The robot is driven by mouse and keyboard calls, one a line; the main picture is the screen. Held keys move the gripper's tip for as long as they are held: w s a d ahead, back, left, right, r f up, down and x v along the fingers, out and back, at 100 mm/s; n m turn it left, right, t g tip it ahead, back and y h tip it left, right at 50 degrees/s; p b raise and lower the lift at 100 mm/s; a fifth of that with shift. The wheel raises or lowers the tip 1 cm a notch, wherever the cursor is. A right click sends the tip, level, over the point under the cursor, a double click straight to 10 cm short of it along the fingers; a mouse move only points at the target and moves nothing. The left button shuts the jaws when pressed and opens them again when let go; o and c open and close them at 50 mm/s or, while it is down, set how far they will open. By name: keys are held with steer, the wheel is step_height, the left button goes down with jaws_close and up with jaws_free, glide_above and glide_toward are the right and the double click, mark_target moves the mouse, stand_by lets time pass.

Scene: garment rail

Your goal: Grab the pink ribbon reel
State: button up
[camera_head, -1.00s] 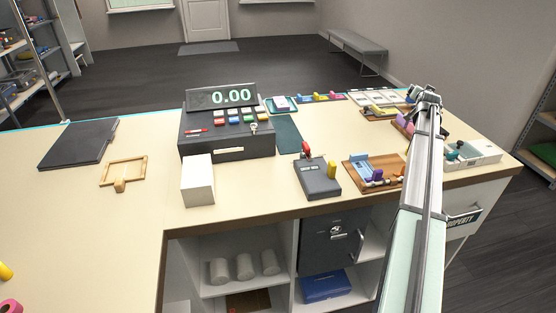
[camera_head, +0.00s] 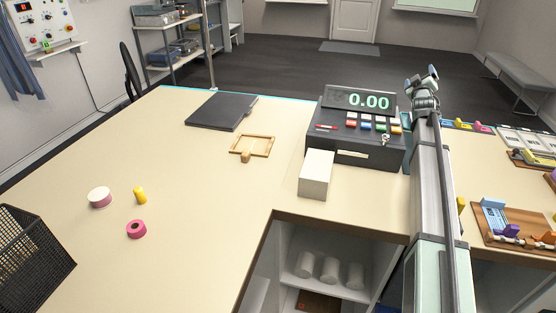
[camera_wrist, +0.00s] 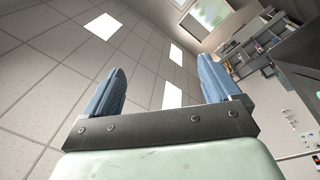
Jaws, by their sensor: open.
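The pink ribbon reel (camera_head: 136,229) lies on the cream counter at the left in the head view, its dark centre hole showing. A yellow piece (camera_head: 140,195) stands just behind it, and a white-topped reel with a pink side (camera_head: 100,197) lies behind and to the left. My gripper (camera_head: 422,80) is raised on my arm at the right of the head view, far from the pink reel. In the wrist view its blue fingers (camera_wrist: 160,90) are spread apart with nothing between them, facing the ceiling.
A black mesh basket (camera_head: 32,255) stands left of the reel. A wooden frame (camera_head: 252,146), dark flat case (camera_head: 222,111), white box (camera_head: 316,174) and cash register (camera_head: 355,130) stand farther right. The counter (camera_head: 195,215) between reel and box is clear.

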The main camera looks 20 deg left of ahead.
steer(key=s+a+r+n+y, duration=0.15)
steer(key=a+n+y, duration=0.4)
steer(key=a, duration=2.65)
steer(key=s+a+f+m+g, duration=0.1)
steer(key=s+a+f+g, duration=0.3)
steer(key=a, duration=0.6)
steer(key=s+a+g, duration=0.1)
steer(key=s+a, duration=0.5)
steer(key=a, duration=0.4)
steer(key=s+a+f+m+g, duration=0.1)
steer(key=s+a+f+g, duration=0.3)
steer(key=a, duration=0.6)
steer(key=g+h, duration=0.3)
steer(key=g, duration=0.7)
glide_toward(98, 194)
steer(key=f, duration=0.2)
steer(key=f+m, duration=0.1)
steer(key=f, duration=0.1)
steer(key=shift+w+a, duration=0.1)
steer(key=shift+a, duration=0.1)
steer(key=shift+w+a+f, duration=0.1)
steer(key=shift+a+f, duration=0.05)
steer(key=shift+f, duration=0.8)
steer(key=shift+w+a+f, duration=0.1)
steer(key=shift+a+f, duration=0.1)
steer(key=shift+f, duration=0.8)
steer(key=shift+a+f, duration=0.15)
steer(key=shift+f, duration=0.8)
steer(key=shift+c, duration=0.2)
